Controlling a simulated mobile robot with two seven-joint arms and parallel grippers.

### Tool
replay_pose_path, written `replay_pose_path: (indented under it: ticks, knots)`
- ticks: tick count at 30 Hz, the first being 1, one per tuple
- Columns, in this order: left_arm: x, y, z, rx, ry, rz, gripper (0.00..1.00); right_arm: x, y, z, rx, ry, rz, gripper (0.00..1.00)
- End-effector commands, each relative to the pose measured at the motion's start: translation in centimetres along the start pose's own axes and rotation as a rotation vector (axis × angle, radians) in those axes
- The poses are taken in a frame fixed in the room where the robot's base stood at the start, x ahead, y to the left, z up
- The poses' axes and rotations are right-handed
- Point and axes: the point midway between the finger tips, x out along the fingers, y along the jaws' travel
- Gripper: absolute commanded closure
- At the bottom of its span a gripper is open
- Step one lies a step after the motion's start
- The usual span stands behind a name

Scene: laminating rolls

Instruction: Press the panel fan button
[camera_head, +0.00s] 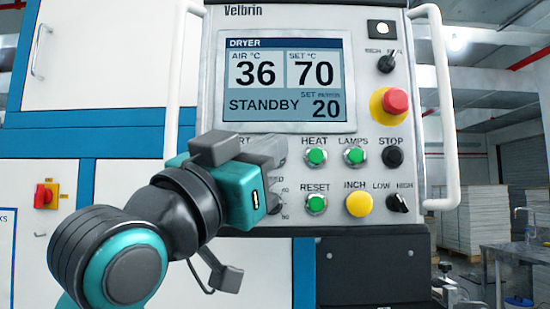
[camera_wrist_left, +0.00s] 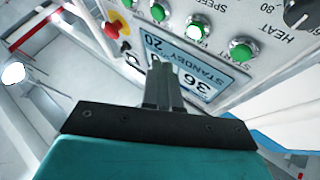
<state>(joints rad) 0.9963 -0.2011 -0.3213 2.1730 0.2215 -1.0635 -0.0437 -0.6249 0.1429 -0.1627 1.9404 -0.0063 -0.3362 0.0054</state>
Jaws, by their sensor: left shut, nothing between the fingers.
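The Velbrin dryer control panel (camera_head: 300,18) faces me, with round green buttons marked HEAT (camera_head: 316,156), LAMPS (camera_head: 355,155) and RESET (camera_head: 316,203). I cannot read a FAN label in either view; my left gripper hides the panel's lower left part. My left gripper (camera_head: 272,150) is in front of that part, left of HEAT and RESET. In the left wrist view its fingers (camera_wrist_left: 161,84) are together and empty, pointing at the panel near the display (camera_wrist_left: 200,66). I cannot tell whether they touch the panel. My right gripper is not in view.
A red emergency stop (camera_head: 396,101), a black STOP button (camera_head: 392,156), a yellow INCH button (camera_head: 359,204) and a LOW/HIGH switch (camera_head: 398,202) sit on the right. White handle bars (camera_head: 447,110) flank the panel. A red-and-yellow switch (camera_head: 45,195) is on the cabinet at left.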

Motion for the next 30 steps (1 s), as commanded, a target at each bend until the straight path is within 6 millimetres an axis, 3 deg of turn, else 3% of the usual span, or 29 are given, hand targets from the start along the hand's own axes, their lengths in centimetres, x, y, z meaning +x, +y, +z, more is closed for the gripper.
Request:
replay_pose_path:
  ticks: [9, 30]
  knots:
    - [2.4, -1.7, 1.6, 0.000, 0.000, 0.000, 1.00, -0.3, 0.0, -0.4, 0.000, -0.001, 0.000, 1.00]
    - [2.7, -2.0, 1.9, -0.001, 0.001, -0.001, 1.00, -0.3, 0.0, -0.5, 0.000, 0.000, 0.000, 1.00]
